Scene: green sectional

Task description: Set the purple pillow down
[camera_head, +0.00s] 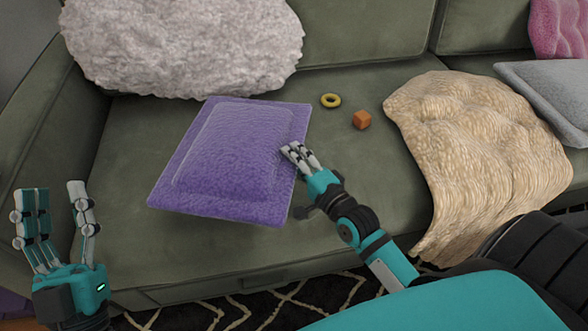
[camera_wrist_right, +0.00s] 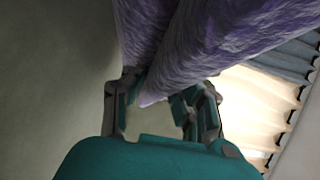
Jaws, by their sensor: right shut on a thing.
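The purple pillow (camera_head: 228,160) is a rectangular cushion with a flat border, over the left seat of the green sofa in the head view. My right gripper (camera_head: 297,156) is shut on the pillow's right edge. In the right wrist view the pillow (camera_wrist_right: 215,45) runs up between the fingers of my right gripper (camera_wrist_right: 155,100). I cannot tell whether the pillow's underside touches the seat. My left gripper (camera_head: 57,215) is open and empty at the lower left, apart from the pillow, with its fingers pointing up.
A fluffy grey-white pillow (camera_head: 180,45) leans on the sofa's backrest. A yellow ring (camera_head: 330,100) and an orange cube (camera_head: 362,120) lie on the seat (camera_head: 345,160). A grey pillow (camera_head: 550,95) and a pink pillow (camera_head: 560,28) are farther right.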

